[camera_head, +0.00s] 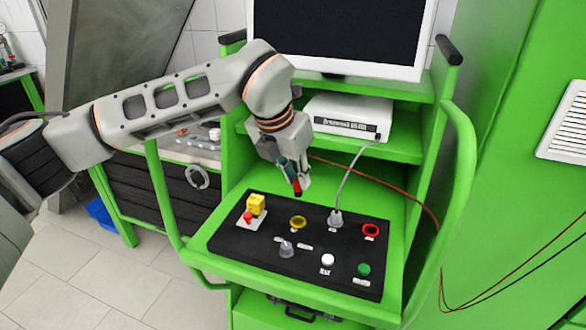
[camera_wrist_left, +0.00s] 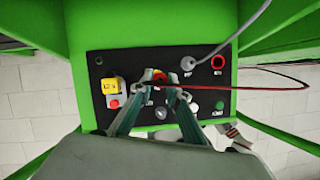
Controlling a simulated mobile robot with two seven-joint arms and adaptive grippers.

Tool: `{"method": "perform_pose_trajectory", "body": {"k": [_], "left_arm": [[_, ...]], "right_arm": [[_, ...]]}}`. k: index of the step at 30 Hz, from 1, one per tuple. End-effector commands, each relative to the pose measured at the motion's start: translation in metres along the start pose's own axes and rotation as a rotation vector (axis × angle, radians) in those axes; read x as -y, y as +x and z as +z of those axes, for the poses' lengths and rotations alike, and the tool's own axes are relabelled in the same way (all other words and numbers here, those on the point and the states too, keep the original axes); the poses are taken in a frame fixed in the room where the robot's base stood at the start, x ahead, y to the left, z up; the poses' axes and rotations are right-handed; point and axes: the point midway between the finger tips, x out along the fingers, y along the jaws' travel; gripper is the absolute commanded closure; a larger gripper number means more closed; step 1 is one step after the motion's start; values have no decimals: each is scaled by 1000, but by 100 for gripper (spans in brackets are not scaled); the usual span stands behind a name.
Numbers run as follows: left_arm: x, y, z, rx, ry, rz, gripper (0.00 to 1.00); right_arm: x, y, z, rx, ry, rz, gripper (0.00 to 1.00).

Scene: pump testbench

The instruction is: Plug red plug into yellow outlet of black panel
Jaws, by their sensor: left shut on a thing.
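My left gripper (camera_head: 297,181) points down above the black panel (camera_head: 222,240) and is shut on the red plug (camera_head: 297,188). The plug's thin red cable (camera_head: 340,165) trails off to the right. The yellow outlet (camera_head: 298,222) is a yellow ring on the panel, just below the plug in the head view, with a gap between them. In the left wrist view, the red plug (camera_wrist_left: 160,77) sits between the fingertips (camera_wrist_left: 161,76) and largely covers the yellow outlet.
A red outlet (camera_head: 371,230) lies to the right. A grey plug with a grey cable (camera_head: 335,218) stands between the outlets. A yellow box with a red button (camera_head: 256,204), a grey knob (camera_head: 286,249), and white and green buttons (camera_head: 364,269) also rise from the panel. Green rails (camera_head: 460,180) flank it.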

Motion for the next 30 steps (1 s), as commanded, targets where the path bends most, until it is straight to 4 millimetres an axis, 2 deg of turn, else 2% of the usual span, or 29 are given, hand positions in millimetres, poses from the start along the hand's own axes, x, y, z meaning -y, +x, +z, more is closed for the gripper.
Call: {"method": "perform_pose_trajectory", "body": {"k": [11, 18, 30], "left_arm": [[0, 16, -7, -2, 0, -2, 99], [0, 35, -15, -2, -1, -2, 99], [0, 68, -28, 0, 0, -1, 99]], "right_arm": [[-1, 2, -4, -15, -4, 1, 60], [5, 5, -10, -38, -4, -11, 60], [14, 16, -5, -60, -6, -23, 60]]}}
